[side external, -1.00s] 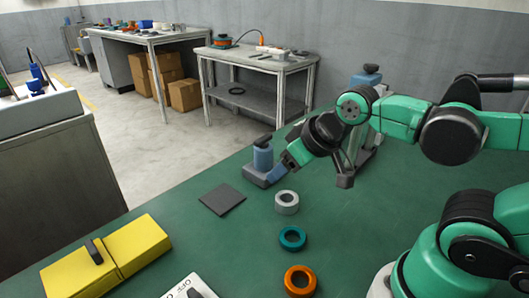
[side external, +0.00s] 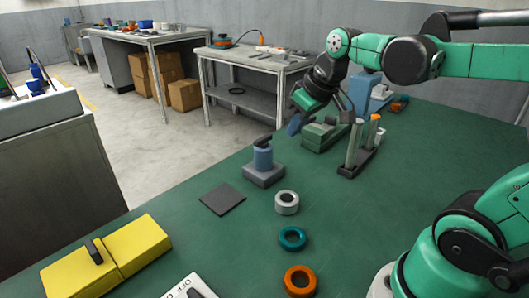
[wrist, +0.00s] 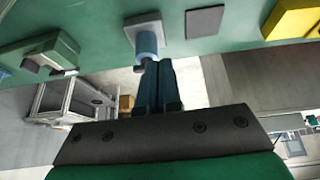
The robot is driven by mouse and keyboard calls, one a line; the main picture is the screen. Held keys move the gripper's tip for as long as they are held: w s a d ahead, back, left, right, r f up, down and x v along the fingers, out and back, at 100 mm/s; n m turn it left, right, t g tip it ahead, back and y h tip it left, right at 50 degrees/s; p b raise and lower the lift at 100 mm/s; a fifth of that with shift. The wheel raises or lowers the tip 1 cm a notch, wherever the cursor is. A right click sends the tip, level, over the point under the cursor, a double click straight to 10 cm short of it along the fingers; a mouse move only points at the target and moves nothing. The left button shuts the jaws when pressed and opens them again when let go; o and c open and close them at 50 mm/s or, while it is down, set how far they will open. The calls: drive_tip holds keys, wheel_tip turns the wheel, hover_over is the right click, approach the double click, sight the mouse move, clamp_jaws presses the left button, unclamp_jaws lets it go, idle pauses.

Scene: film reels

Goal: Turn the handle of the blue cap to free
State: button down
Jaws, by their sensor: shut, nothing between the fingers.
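The blue cap (side external: 263,157) is an upright blue cylinder on a grey square base on the green table. Its black handle (side external: 262,140) lies across the top and points to the right and slightly up in the side view. My gripper (side external: 294,126) is shut and empty, above and to the right of the cap, apart from it in the side view. In the wrist view my shut fingers (wrist: 158,66) reach up to the lower end of the blue cylinder (wrist: 147,42) and hide part of it, so the handle is not clear there.
A dark square pad (side external: 222,199) lies left of the cap. Grey (side external: 287,203), teal (side external: 292,238) and orange (side external: 299,281) rings lie in front. A rack of tubes (side external: 352,171) and a green block (side external: 321,136) stand right. A yellow box (side external: 134,247) is at front left.

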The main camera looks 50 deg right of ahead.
sight(263, 141)
drive_tip(key=w+d+r, duration=0.1)
drive_tip(key=d+r, duration=0.1)
drive_tip(key=d, duration=0.4)
drive_tip(key=shift+g, duration=0.4)
drive_tip(key=shift+w+a+f, duration=0.1)
drive_tip(key=shift+w+f, duration=1.25)
drive_tip(key=shift+f, duration=0.25)
drive_tip(key=shift+w+a+f, duration=0.1)
drive_tip(key=shift+w+f, duration=1.25)
drive_tip(key=shift+f, duration=0.2)
drive_tip(key=shift+w+f, duration=1.35)
drive_tip(key=shift+f, duration=0.25)
